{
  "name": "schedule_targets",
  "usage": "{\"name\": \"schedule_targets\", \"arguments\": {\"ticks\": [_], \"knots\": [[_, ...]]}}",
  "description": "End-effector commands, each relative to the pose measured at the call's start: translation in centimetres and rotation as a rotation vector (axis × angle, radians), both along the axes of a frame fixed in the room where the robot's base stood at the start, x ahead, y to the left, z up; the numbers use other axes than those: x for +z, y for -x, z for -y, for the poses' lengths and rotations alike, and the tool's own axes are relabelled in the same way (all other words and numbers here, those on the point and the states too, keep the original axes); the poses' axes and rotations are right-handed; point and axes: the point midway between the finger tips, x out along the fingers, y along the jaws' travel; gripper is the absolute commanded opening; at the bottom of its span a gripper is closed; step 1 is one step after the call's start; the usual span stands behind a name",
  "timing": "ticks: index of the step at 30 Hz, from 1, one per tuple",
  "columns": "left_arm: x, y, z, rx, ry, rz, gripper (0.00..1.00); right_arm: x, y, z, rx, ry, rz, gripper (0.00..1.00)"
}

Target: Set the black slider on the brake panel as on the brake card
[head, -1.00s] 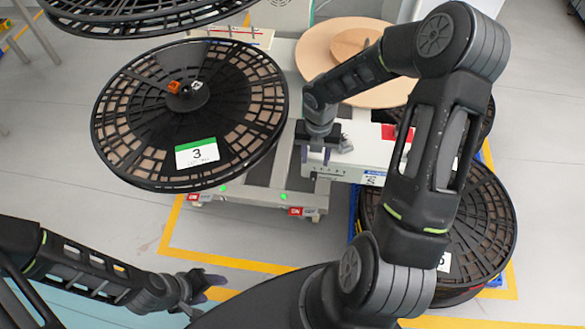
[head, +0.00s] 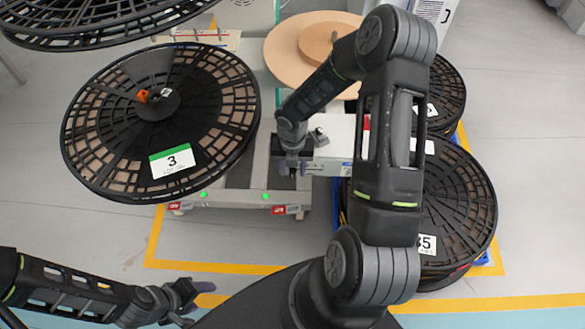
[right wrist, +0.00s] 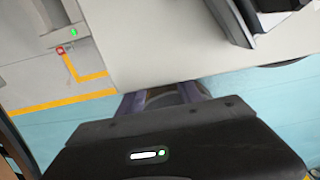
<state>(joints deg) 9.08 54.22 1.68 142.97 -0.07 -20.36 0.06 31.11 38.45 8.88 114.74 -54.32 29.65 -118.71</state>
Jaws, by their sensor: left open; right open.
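A white box-shaped unit (head: 340,140), seemingly the brake panel, stands at the middle right of the head view, partly behind my right arm. A small grey and black part (head: 319,137) sits on its top; I cannot tell whether it is the black slider. My right gripper (head: 293,170) is open and empty at the unit's left end. In the right wrist view its fingers (right wrist: 162,97) show apart, near the edge of a pale surface (right wrist: 150,45). My left gripper (head: 198,303) is open and empty, low over the floor. I cannot make out the brake card.
A big black reel (head: 90,130) with a card marked 3 lies left of the unit. Another reel (head: 120,38) hangs above it. Stacked reels (head: 470,210) stand at the right. A round tan disc (head: 285,50) lies behind. Floor in front is clear, with yellow lines.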

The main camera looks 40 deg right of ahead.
Motion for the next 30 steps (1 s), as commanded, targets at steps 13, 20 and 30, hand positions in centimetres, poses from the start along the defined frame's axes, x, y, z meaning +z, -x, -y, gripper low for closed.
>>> {"name": "schedule_targets", "arguments": {"ticks": [13, 20, 30], "knots": [[0.01, -0.01, -0.01, 0.0, 0.0, 0.0, 0.57, -0.04, -0.02, 0.0, 0.0, 0.001, 0.001, 0.25], [0.01, 0.0, 0.0, 0.0, 0.0, 0.0, 0.57, -0.03, -0.02, 0.0, 0.0, 0.001, 0.001, 0.07], [0.01, 0.0, 0.0, 0.0, 0.0, 0.0, 0.57, -0.03, -0.02, 0.0, 0.0, 0.0, 0.0, 0.0]]}}
